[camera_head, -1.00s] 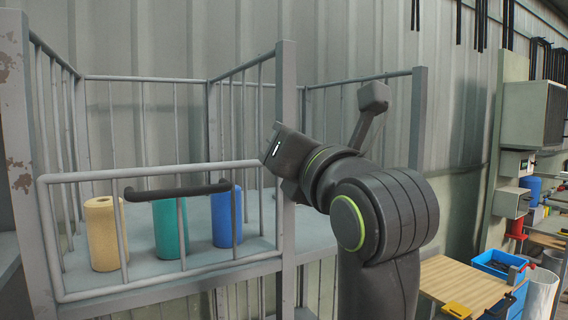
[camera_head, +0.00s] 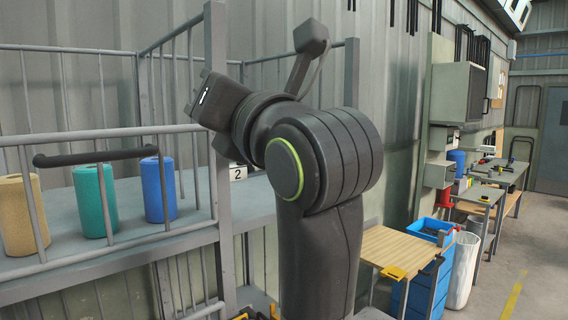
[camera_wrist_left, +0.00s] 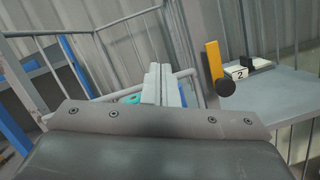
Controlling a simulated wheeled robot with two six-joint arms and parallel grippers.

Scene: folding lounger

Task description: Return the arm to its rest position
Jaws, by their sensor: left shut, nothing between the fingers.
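A dark arm of mine (camera_head: 322,230) rises from the bottom middle of the head view, in front of the railed shelf. Its wrist end (camera_head: 215,100) points up and left, over the shelf's corner post. No fingertips can be made out there. In the left wrist view my left gripper (camera_wrist_left: 160,85) is shut, with its pale fingers together and nothing held. Beyond the fingers are railings and parts of a teal and a blue thing, mostly hidden by the gripper.
Beige (camera_head: 22,215), teal (camera_head: 95,200) and blue (camera_head: 158,190) cylinders stand behind the rail with a black handle (camera_head: 95,156). A number 2 card (camera_head: 238,172) stands on the shelf. At right are a wooden-topped table (camera_head: 400,247), blue bin (camera_head: 425,270) and open floor.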

